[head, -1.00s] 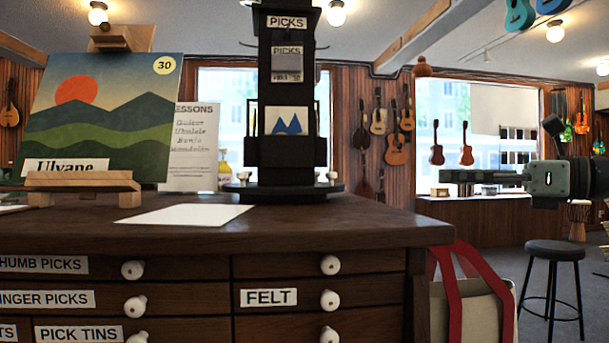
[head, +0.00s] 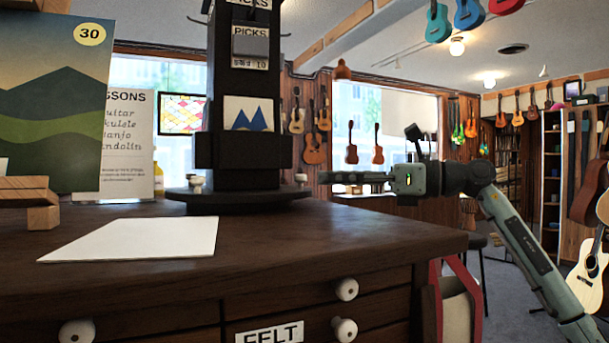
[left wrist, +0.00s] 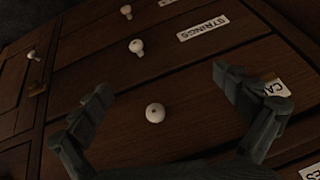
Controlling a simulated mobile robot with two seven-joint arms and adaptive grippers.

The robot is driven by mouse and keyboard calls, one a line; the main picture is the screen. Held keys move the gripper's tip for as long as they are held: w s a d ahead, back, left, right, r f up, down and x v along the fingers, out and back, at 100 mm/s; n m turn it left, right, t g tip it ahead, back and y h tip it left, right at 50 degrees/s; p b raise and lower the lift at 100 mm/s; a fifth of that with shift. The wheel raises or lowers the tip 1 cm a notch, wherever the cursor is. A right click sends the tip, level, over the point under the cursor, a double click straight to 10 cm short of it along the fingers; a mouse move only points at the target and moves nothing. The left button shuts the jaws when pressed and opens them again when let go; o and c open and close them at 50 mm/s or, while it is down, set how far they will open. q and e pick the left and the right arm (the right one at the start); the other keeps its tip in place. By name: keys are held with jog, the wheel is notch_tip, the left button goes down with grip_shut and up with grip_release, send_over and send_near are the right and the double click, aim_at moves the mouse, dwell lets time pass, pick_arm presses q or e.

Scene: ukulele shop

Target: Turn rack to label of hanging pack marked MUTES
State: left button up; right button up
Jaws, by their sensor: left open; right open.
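A dark rotating rack (head: 245,110) stands upright on the cabinet top on a round base (head: 250,202) with small white knobs. The side facing me has a PICKS label and a hanging pack (head: 250,43) also marked PICKS, above a card with blue peaks (head: 248,114). No MUTES label shows. My right gripper (head: 345,183) is to the right of the rack, pointing left, apart from the base as far as I can tell. It is open and empty. My left gripper (left wrist: 160,100) shows only in the left wrist view, open and empty in front of drawer fronts with white knobs.
The wooden cabinet top (head: 330,240) carries a white sheet (head: 140,238), a landscape picture (head: 55,100) on a wooden stand and a lessons sign (head: 127,145). A red-strapped bag (head: 455,300) hangs at the cabinet's right side. The top right of the rack is clear.

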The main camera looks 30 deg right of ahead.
jog(key=x, duration=0.3)
jog(key=shift+w+a+r+p, duration=0.15)
jog(key=shift+p, duration=0.2)
jog(key=shift+x, duration=0.9)
pick_arm(q)
jog(key=s+a+g, duration=0.1)
jog(key=s+a+f, duration=0.1)
jog(key=s+a+f+g+y, duration=0.1)
jog(key=s, duration=0.1)
jog(key=shift+s+a+n+g, duration=0.1)
jog(key=shift+n+g, duration=0.2)
pick_arm(e)
jog(key=shift+w+a, duration=0.2)
jog(key=shift+w, duration=0.05)
jog(key=shift+c, duration=0.6)
grip_shut()
